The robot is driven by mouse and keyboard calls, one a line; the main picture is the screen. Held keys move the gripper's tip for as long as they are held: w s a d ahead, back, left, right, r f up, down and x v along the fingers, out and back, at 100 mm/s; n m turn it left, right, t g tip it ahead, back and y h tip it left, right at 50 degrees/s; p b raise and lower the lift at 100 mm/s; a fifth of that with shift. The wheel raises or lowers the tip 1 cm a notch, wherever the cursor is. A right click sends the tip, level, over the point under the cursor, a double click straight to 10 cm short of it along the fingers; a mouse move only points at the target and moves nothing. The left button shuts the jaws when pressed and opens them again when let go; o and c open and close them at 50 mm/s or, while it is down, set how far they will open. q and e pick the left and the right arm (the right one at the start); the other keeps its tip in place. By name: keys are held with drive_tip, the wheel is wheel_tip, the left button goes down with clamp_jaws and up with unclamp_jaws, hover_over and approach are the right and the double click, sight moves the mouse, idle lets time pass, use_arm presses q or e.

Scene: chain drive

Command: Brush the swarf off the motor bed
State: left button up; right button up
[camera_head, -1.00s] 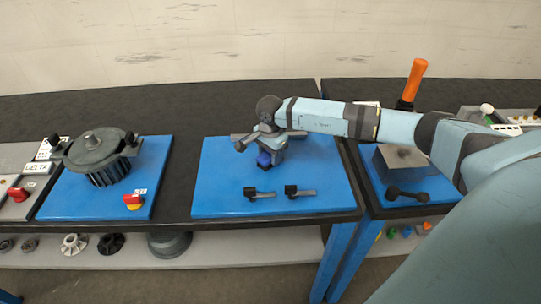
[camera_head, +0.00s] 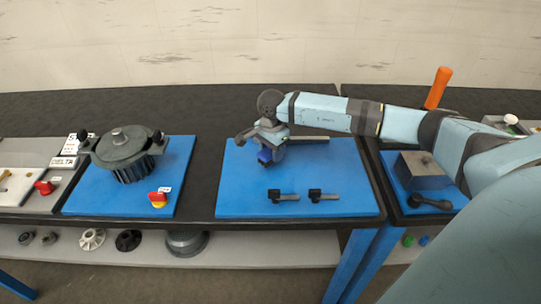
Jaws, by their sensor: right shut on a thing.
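The motor bed appears to be the middle blue plate (camera_head: 340,190), with a pale rail (camera_head: 312,139) showing near its back. My right gripper (camera_head: 266,150) reaches in from the right and points down over the left-middle part of the plate. It is shut on a small dark blue thing (camera_head: 265,157), perhaps the brush, mostly hidden by the fingers. I cannot tell whether the blue thing touches the plate. I cannot make out any swarf. My left gripper is out of view.
Two black-handled clamps (camera_head: 283,196) (camera_head: 322,195) lie at the plate's front. A dark finned motor (camera_head: 125,152) stands on the left blue plate (camera_head: 85,200). A grey block (camera_head: 423,170) and an orange handle (camera_head: 438,88) are at right. A shelf (camera_head: 260,250) below holds several round parts.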

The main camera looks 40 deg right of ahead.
drive_tip(key=shift+r, duration=0.6)
drive_tip(key=shift+r+p, duration=0.85)
drive_tip(key=shift+r, duration=1.15)
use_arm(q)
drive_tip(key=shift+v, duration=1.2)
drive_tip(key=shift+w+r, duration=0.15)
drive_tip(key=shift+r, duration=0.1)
